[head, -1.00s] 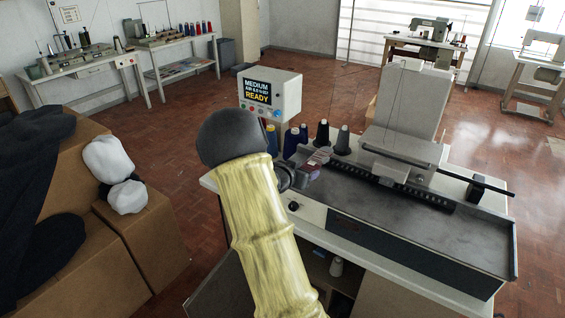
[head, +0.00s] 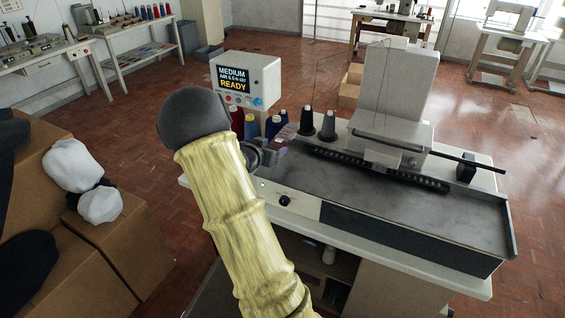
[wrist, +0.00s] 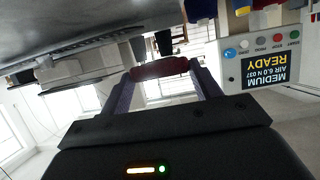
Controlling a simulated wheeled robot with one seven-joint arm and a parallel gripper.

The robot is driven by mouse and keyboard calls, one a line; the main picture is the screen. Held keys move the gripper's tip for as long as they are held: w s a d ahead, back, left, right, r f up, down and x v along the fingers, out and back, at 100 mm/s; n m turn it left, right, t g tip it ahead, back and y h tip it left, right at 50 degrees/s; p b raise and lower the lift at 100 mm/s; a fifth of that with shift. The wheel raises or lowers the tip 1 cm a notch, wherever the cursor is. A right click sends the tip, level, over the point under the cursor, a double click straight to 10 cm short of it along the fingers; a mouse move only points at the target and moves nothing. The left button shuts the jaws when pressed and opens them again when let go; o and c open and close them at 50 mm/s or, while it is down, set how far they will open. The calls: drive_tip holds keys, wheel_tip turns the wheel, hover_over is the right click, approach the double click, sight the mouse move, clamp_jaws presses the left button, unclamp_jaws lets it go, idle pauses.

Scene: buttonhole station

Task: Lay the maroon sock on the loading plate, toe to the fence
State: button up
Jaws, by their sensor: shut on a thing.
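My gripper (wrist: 163,90) is shut on the maroon sock (wrist: 160,68), which shows as a short maroon band between the two fingers in the wrist view. In the head view my gripper (head: 280,145) is over the left end of the machine, partly hidden behind my yellow-sleeved arm. Little of the sock shows there, so its toe direction cannot be told. The long grey metal bed (head: 420,205), which looks like the loading plate, lies right of my gripper and looks bare. A dark toothed bar (head: 380,172) runs along its back edge, perhaps the fence.
A control box (head: 245,80) reading MEDIUM, READY stands behind my gripper. Thread cones (head: 328,125) stand close by. The white machine head (head: 392,135) rises behind the bed, with a black rod sticking out right. Boxes with white and dark socks (head: 100,204) are at left.

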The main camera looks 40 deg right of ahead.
wheel_tip(320, 180, down, 6)
drive_tip(key=shift+d+r, duration=0.15)
drive_tip(key=shift+r, duration=0.1)
drive_tip(key=shift+w+f, duration=0.1)
drive_tip(key=shift+f, duration=0.35)
